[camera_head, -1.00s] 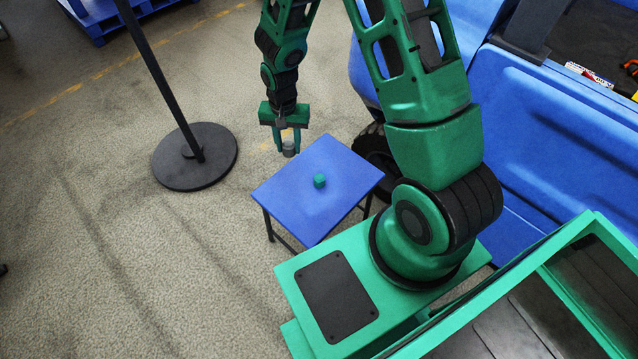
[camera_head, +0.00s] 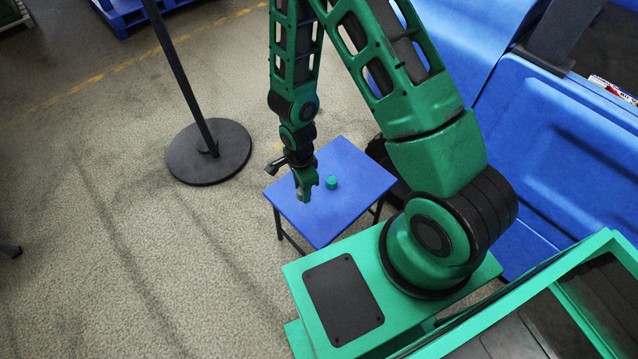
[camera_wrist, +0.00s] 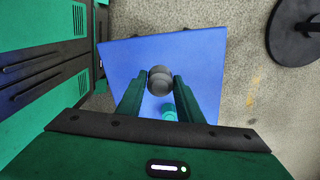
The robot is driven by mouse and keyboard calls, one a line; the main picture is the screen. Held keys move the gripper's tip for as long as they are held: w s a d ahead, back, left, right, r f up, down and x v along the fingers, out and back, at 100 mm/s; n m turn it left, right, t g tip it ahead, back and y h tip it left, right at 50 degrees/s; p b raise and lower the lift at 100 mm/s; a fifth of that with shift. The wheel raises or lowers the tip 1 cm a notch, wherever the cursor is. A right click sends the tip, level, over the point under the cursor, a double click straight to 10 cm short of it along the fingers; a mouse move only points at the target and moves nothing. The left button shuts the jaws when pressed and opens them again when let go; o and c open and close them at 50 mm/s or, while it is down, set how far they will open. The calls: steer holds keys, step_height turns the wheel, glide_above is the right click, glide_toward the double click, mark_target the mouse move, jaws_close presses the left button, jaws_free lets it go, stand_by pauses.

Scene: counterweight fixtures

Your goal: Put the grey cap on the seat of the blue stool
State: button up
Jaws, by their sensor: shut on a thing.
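The grey cap (camera_wrist: 160,79) is a small round piece held between the fingertips of my gripper (camera_wrist: 158,84) in the wrist view. In the head view my gripper (camera_head: 305,193) points down over the left part of the blue stool's seat (camera_head: 345,212), and the fingers largely hide the cap there. The seat also shows behind the cap in the wrist view (camera_wrist: 205,60). I cannot tell how far the cap is above the seat.
A small teal cylinder (camera_head: 332,182) stands on the seat, right of my gripper. A black post with a round base (camera_head: 208,160) stands on the floor at the left. A large blue body (camera_head: 530,130) lies to the right. The seat's near part is clear.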

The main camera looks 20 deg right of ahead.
steer(key=w+d+f, duration=0.2)
steer(key=w+d, duration=0.1)
steer(key=w+d+f, duration=0.3)
steer(key=shift+d+f, duration=0.1)
steer(key=shift+d, duration=0.05)
steer(key=shift+f, duration=2)
steer(key=shift+f, duration=0.1)
steer(key=o, duration=0.7)
